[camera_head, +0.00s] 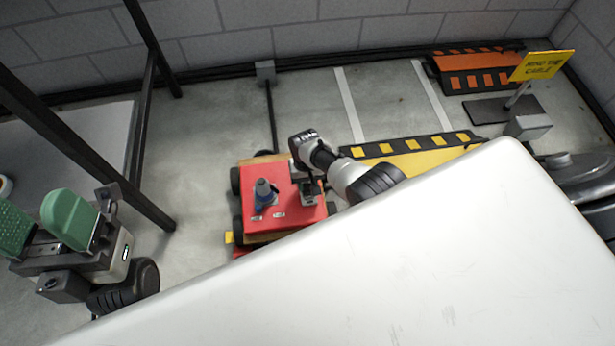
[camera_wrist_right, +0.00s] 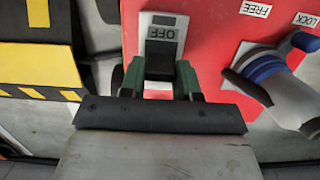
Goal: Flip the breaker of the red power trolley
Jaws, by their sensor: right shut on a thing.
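The red power trolley (camera_head: 252,172) stands on the floor in the middle of the head view. In the right wrist view its red top (camera_wrist_right: 215,25) carries a grey breaker plate (camera_wrist_right: 148,20) marked OFF. My right gripper (camera_wrist_right: 160,82) has its green fingers on either side of the dark breaker lever (camera_wrist_right: 160,66) and is shut on it. In the head view my right gripper (camera_head: 309,188) is over the trolley's right part, and the arm hides some of the breaker. My left gripper (camera_head: 42,225) is open and empty at the far left, away from the trolley.
A blue and grey handle (camera_head: 265,193) stands on the trolley beside the breaker, near FREE and LOCK labels (camera_wrist_right: 256,8). A yellow and black cable ramp (camera_head: 430,160) lies right of the trolley. A yellow sign (camera_head: 541,66) stands farther right. A dark frame is at left.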

